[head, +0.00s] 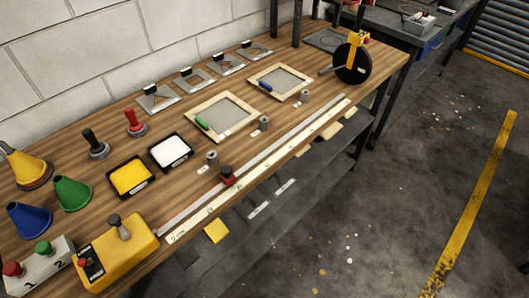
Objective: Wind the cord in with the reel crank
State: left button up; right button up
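The reel (353,64) is a black disc on a yellow bracket. It stands at the far right end of the wooden bench. Neither of my grippers shows in this view.
The bench (120,205) also holds a yellow box with a lever (119,250), a button box (38,262), coloured cones, paint trays (170,151), framed panels (222,117) and stencil plates. The floor (400,180) at right is open.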

aim_at(114, 219)
jog(key=k+l+u, duration=0.1)
jog(key=u, duration=1.4)
